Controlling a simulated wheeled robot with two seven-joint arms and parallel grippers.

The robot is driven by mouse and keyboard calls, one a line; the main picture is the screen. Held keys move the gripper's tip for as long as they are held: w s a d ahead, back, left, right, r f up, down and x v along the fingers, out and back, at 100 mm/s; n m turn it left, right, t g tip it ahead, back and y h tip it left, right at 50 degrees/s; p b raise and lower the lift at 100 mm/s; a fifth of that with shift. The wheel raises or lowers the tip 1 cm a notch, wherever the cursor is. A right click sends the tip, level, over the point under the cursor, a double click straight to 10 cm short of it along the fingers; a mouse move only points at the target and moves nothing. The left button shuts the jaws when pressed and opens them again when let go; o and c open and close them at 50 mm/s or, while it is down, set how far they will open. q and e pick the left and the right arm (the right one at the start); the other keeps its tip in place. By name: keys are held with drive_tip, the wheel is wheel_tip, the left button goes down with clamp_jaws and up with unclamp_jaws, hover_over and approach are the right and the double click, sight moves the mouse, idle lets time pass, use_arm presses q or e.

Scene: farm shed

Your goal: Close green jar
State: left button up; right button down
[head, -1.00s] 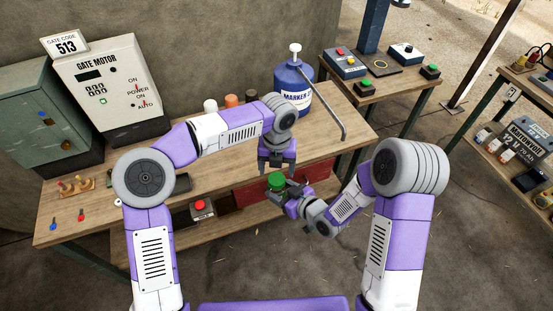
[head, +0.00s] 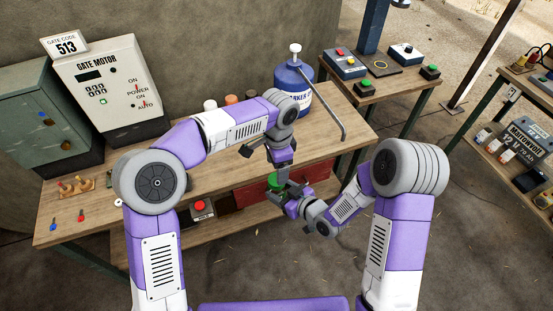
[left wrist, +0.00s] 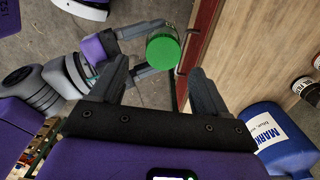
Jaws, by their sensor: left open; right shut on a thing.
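The green jar (head: 275,183) is in front of the workbench, with its green lid on top. In the left wrist view the round green lid (left wrist: 163,52) shows just beyond my left fingertips, apart from them. My left gripper (head: 276,172) is open above the jar; its two fingers (left wrist: 158,78) spread wide in the left wrist view with nothing between them. My right gripper (head: 284,195) is shut on the jar from its right side. The jar's body is mostly hidden, so I cannot tell how the lid sits.
The workbench (head: 110,207) carries a gate motor box (head: 105,95), a blue marker jug (head: 296,92) and several small bottles. A red drawer front (head: 255,193) is just behind the jar. A red button box (head: 201,208) sits on the shelf below.

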sight(277, 189)
use_arm(q)
drive_tip(key=n, duration=0.4)
drive_tip(key=shift+r, duration=0.2)
drive_tip(key=n, duration=0.6)
drive_tip(key=shift+w+r, duration=0.15)
drive_tip(key=shift+r, duration=0.15)
drive_tip(key=n, duration=0.3)
drive_tip(key=shift+r+n, duration=0.2)
drive_tip(key=shift+n, duration=0.1)
drive_tip(key=n, duration=0.4)
drive_tip(key=shift+w+r+n, duration=0.1)
drive_tip(key=shift+r+n, duration=0.2)
drive_tip(key=shift+f, duration=4.05)
